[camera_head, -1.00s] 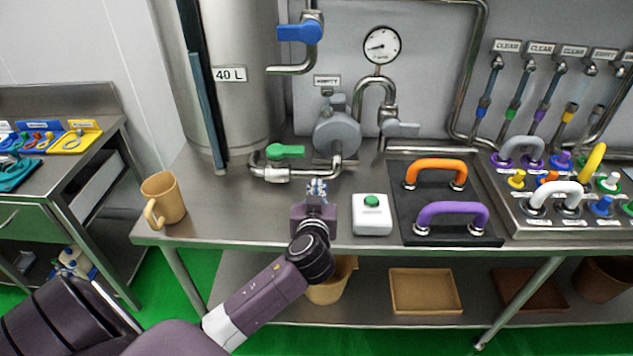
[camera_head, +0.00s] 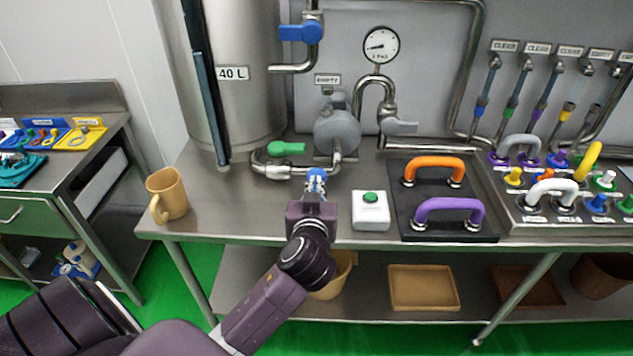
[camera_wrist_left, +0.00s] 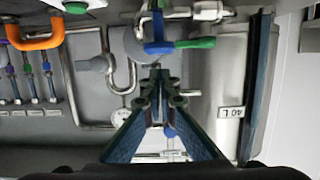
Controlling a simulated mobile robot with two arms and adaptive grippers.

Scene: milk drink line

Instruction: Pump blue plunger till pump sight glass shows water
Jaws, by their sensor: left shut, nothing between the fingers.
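The blue plunger (camera_head: 317,173) shows at the front of the grey pump (camera_head: 337,132), just beyond my left gripper (camera_head: 316,188). In the left wrist view the blue plunger (camera_wrist_left: 158,47) has a crossbar and stem and lies just past the tips of my left gripper (camera_wrist_left: 158,76). The fingers are shut with nothing between them; whether they touch the plunger I cannot tell. The small sign (camera_head: 327,79) above the pump appears to read EMPTY. The sight glass cannot be made out clearly. My right gripper is not in view.
A white box with a green button (camera_head: 370,211) stands right of my gripper. A black panel with orange and purple handles (camera_head: 435,190) is farther right. A tan mug (camera_head: 167,195) stands left.

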